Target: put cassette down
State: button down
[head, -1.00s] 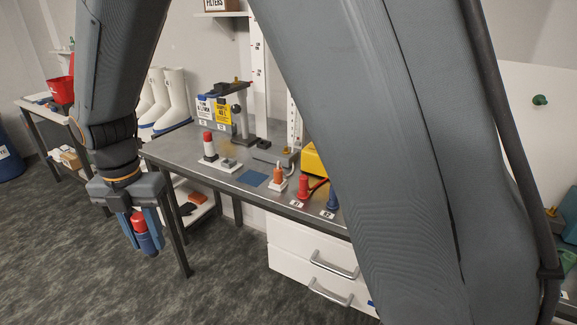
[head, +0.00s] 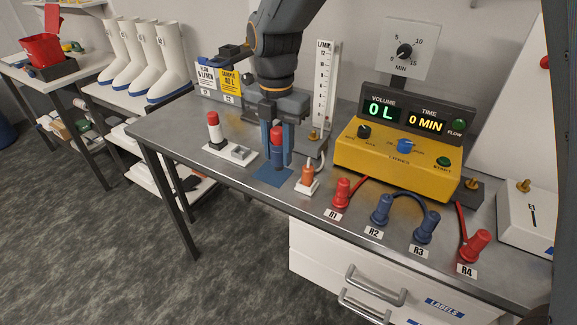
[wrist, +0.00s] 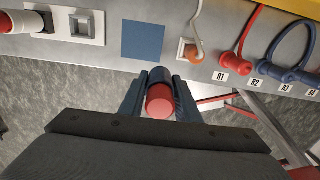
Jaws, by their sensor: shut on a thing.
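The cassette, a small cylinder with a red upper part (head: 276,133) and a dark blue lower part, is held upright in my gripper (head: 277,150). In the wrist view its red end (wrist: 160,101) faces me between the two blue fingers (wrist: 159,93). A flat blue square (head: 270,177) lies on the bench just below the cassette in the head view. In the wrist view the blue square (wrist: 143,40) shows beyond the cassette, with a gap in the picture. The fingers partly cover the cassette. I cannot tell its exact height.
A white base with a square recess (head: 240,153) and a red-and-white cylinder (head: 214,132) stand left of the blue square. An orange plug (head: 307,174) stands close on its right. Red and blue plugs and a yellow console (head: 385,158) are further right.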

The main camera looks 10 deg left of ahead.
jog(key=w+a+r+b, duration=0.2)
jog(key=w+a+r, duration=0.1)
jog(key=w, duration=0.2)
jog(key=shift+w+d+f+p, duration=0.15)
jog(key=shift+f+p, duration=0.45)
jog(key=shift+f, duration=1.85)
jog(key=shift+w+f+p, duration=0.1)
jog(key=shift+f+p, duration=0.5)
jog(key=shift+f, duration=1.8)
jog(key=shift+f, duration=0.15)
jog(key=c, duration=1.3)
grip_release()
jog(key=shift+c, duration=0.2)
notch_tip(320, 180, up, 12)
jog(key=b, duration=0.3)
jog(key=shift+r, duration=0.2)
